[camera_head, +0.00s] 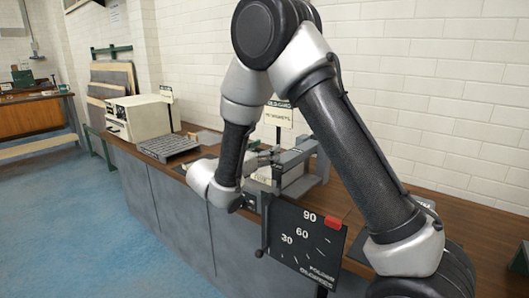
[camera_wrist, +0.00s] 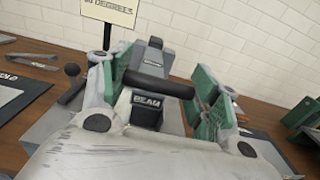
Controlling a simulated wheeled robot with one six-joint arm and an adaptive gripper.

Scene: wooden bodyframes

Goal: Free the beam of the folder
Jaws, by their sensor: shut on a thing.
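The folder (camera_head: 318,160) is a grey metal bending machine on the bench, partly hidden behind my arm. Its dark angle plate (camera_head: 305,240) reads 30, 60, 90, with a red marker near 90. In the wrist view a dark block labelled BEAM (camera_wrist: 147,108) sits below a black horizontal bar handle (camera_wrist: 160,83). In the head view the fingers are too small to make out clearly.
A sign (camera_wrist: 110,12) stands behind the folder. Blue floor is clear at the front left.

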